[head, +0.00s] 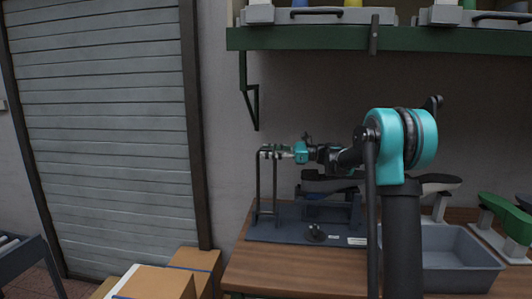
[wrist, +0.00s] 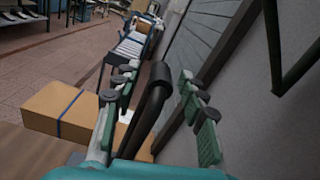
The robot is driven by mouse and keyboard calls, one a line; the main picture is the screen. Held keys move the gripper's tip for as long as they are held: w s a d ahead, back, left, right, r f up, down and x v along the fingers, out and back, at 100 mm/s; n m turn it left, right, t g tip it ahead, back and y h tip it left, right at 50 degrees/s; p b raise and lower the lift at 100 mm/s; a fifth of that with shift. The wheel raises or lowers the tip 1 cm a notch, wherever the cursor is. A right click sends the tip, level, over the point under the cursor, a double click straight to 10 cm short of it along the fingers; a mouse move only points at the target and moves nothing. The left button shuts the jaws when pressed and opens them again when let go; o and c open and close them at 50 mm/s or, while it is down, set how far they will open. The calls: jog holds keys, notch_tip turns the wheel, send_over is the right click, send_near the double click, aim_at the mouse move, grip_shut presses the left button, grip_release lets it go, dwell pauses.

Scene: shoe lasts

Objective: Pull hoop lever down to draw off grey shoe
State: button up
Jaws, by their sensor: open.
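The hoop lever (head: 258,188) is a dark upright frame at the left end of a dark blue-grey fixture (head: 285,232) on the wooden bench. My gripper (head: 272,152) is at the top of the hoop, its fingers around the upper part. In the wrist view my gripper (wrist: 158,76) is open, and the black hoop bar (wrist: 153,98) lies between the two fingers, with gaps on both sides. A dark grey shoe (head: 325,184) sits above the fixture, partly hidden behind my arm; I cannot tell whether the grey toe (head: 438,179) at right belongs to it.
A grey tray (head: 478,272) stands on the bench at right, with a green shoe (head: 506,216) beside it. A green shelf (head: 300,38) hangs above. Cardboard boxes (head: 155,283) stand at the left of the bench, before a roller shutter (head: 100,130).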

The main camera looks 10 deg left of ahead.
jog(key=shift+a, duration=0.55)
grip_shut()
